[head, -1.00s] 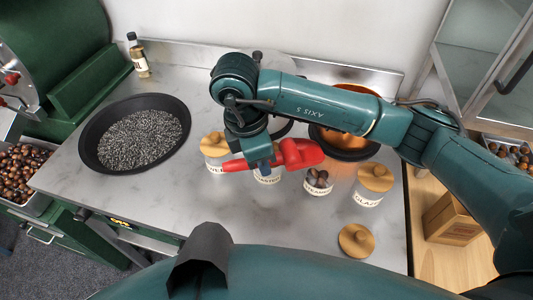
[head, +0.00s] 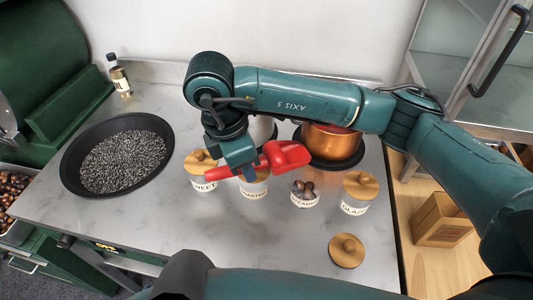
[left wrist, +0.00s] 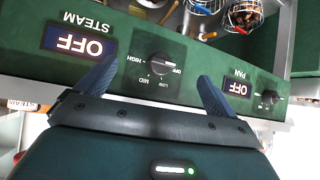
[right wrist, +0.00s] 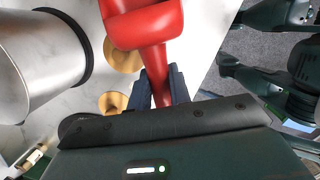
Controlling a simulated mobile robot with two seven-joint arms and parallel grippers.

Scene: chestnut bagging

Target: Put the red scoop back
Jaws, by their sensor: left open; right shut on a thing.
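The red scoop (head: 285,156) is held in my right gripper (head: 243,172), above the row of jars on the counter. In the right wrist view the fingers of my right gripper (right wrist: 158,92) are shut on the red handle, and the scoop's bowl (right wrist: 145,24) points away from the hand. My left gripper (left wrist: 155,90) shows in the left wrist view, open and empty, in front of a green panel with a knob (left wrist: 158,64) and OFF displays. The left gripper's fingers are not visible in the head view.
Lidded jars (head: 202,172) stand below the scoop, and an open jar (head: 304,194) holds chestnuts. A loose wooden lid (head: 346,250) lies at the front. A copper pot (head: 331,141) stands behind. A black pan (head: 76,177) of dark grains is at the left. The counter's front middle is clear.

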